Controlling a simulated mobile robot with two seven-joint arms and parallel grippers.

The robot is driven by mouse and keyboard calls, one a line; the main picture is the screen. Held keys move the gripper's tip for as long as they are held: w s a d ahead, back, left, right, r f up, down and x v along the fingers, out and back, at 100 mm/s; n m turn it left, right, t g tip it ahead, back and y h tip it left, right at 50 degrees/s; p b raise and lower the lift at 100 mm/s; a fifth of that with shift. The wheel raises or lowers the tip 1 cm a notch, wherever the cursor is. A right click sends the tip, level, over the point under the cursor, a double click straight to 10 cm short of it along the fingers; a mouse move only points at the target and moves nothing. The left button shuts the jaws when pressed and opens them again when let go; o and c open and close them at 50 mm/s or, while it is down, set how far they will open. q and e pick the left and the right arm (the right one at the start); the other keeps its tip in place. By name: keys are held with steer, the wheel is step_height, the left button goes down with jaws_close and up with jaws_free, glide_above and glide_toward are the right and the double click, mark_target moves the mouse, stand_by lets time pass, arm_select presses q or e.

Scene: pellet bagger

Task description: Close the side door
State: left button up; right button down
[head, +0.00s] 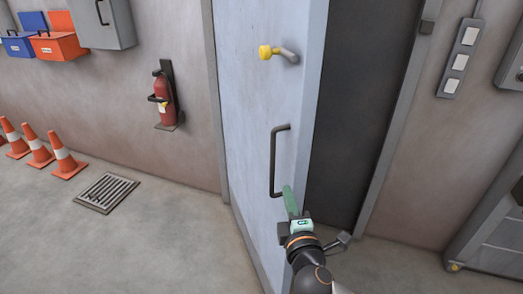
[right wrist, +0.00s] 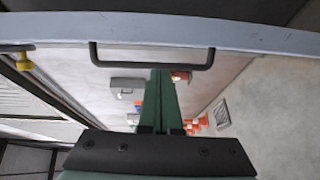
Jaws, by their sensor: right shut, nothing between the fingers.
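The side door (head: 262,110) is a pale blue-grey panel standing open, with a dark doorway (head: 352,110) to its right. It carries a black bar handle (head: 273,162) and, higher up, a grey lever with a yellow knob (head: 265,52). My right gripper (head: 289,190) is shut and empty, its green fingers pointing up near the handle's lower end. In the right wrist view the fingers (right wrist: 162,72) reach toward the handle (right wrist: 150,66) and overlap it in the picture. I cannot tell if they touch. My left gripper is not in view.
A fire extinguisher (head: 165,100) hangs on the wall left of the door. Orange cones (head: 65,160) and a floor grate (head: 106,192) lie further left. A grey cabinet (head: 495,235) stands at the lower right. The floor left of the door is mostly clear.

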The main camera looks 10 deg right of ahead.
steer(key=w+d+r+p, duration=0.1)
steer(key=w, duration=0.9)
steer(key=shift+w+r, duration=0.2)
steer(key=shift+w, duration=0.05)
steer(key=shift+d, duration=0.2)
